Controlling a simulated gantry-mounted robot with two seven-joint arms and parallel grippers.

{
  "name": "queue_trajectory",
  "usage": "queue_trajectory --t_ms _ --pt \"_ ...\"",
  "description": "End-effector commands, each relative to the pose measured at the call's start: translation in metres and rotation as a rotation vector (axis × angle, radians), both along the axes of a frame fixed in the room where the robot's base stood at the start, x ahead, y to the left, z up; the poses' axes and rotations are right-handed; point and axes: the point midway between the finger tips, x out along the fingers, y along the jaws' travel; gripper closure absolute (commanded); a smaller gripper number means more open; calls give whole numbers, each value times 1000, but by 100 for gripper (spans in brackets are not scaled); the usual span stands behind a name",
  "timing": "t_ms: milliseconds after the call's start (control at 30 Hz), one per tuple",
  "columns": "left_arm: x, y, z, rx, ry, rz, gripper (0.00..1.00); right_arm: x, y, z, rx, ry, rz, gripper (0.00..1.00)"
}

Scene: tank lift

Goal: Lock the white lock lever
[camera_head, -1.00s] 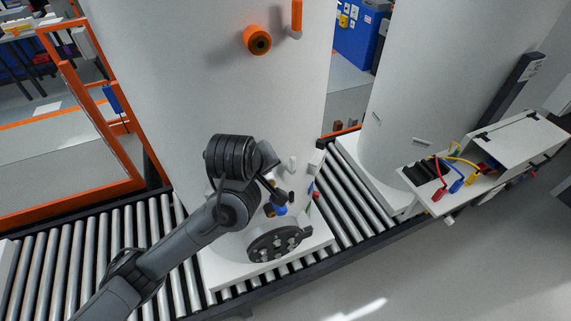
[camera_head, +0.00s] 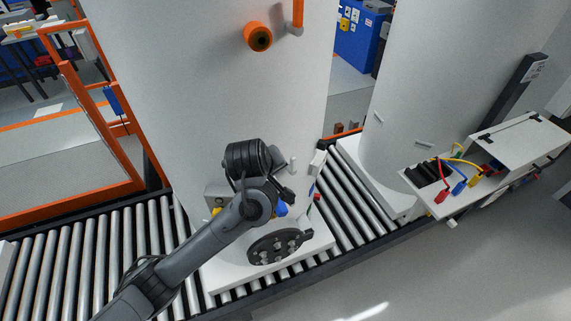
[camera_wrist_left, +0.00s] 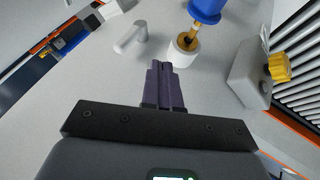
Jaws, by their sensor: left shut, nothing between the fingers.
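The white lock lever (camera_head: 292,163) is a small pale peg low on the big white tank. In the left wrist view a white bent lever (camera_wrist_left: 130,40), which looks like the same one, sticks out of the tank wall. My left gripper (camera_head: 288,194) is close to the tank, just below the lever in the head view. In the wrist view its dark fingers (camera_wrist_left: 162,72) are together and empty. Their tips are right of and nearer than the lever, with a visible gap. My right gripper is not in view.
A blue-capped brass valve (camera_wrist_left: 190,40) in a white collar is just beyond the fingertips. A grey box with a yellow knob (camera_wrist_left: 279,67) is to the right. A black round flange (camera_head: 277,246) sits low on the tank. The roller conveyor (camera_head: 350,205) runs beneath.

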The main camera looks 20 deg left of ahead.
Motion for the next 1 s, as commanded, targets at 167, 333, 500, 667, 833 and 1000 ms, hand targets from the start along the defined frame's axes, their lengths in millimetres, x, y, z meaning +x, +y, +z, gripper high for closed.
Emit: queue_trajectory --t_ms 167,333,500,667,833,1000 --pt "20 -3 -20 -5 0 0 100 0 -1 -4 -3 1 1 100" --pt "37 -14 -20 -3 0 0 100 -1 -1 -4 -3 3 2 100" --pt "45 -19 -19 -2 0 0 100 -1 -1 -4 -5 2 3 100" --pt "48 -21 -20 0 0 0 100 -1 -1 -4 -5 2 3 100" --pt "48 -21 -20 0 0 0 100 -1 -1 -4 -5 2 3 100" --pt "48 -21 -19 0 0 0 100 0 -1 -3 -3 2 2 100"
